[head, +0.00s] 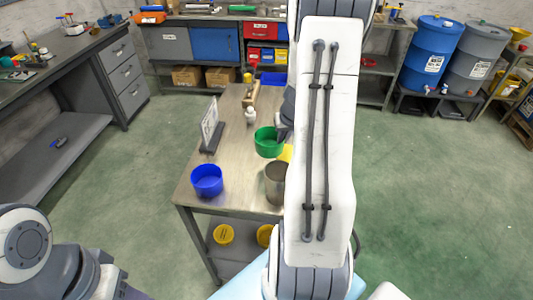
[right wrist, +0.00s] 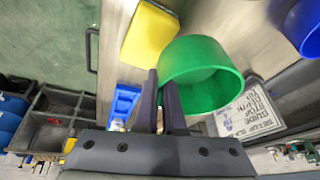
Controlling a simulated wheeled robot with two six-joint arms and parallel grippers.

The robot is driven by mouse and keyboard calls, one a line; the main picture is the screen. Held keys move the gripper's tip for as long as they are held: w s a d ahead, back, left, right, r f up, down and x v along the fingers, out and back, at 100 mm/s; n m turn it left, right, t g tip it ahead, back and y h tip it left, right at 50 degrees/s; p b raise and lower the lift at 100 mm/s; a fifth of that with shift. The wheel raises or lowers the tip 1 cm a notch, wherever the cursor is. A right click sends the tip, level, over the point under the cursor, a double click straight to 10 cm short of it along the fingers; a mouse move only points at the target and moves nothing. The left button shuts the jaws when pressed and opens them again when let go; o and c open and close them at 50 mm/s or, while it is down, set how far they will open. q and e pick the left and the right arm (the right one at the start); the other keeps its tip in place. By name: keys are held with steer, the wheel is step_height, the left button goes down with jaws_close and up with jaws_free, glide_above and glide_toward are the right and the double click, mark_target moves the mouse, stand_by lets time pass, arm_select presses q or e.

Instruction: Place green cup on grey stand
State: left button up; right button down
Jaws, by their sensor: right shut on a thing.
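The green cup (head: 268,142) is at the right side of the small metal table in the head view, its opening facing up. It also shows in the right wrist view (right wrist: 203,75). My right gripper (right wrist: 161,82) is shut on the near wall of the cup. In the head view my right arm hides most of that gripper. I cannot tell whether the cup touches the tabletop. A grey-brown cylinder (head: 275,183) stands near the table's front edge, partly behind my arm; it may be the grey stand. My left gripper is out of view.
A blue cup (head: 207,180) stands at the table's front left. A sign on a dark base (head: 210,136), a white bottle (head: 250,115) and a yellow block (right wrist: 148,36) are near the green cup. The table (head: 232,165) has bare room between the sign and cylinder.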

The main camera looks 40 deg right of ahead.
mark_target(270, 144)
steer(key=w+a+f, duration=0.2)
steer(key=a, duration=0.1)
steer(key=shift+w+f, duration=0.3)
steer(key=shift+w, duration=0.05)
steer(key=shift+a+f, duration=0.2)
step_height(270, 144, down, 4)
steer(key=b, duration=0.3)
steer(key=shift+r, duration=0.15)
steer(key=shift+b, duration=0.35)
steer(key=c, duration=1)
jaws_free()
steer(key=shift+c, duration=0.2)
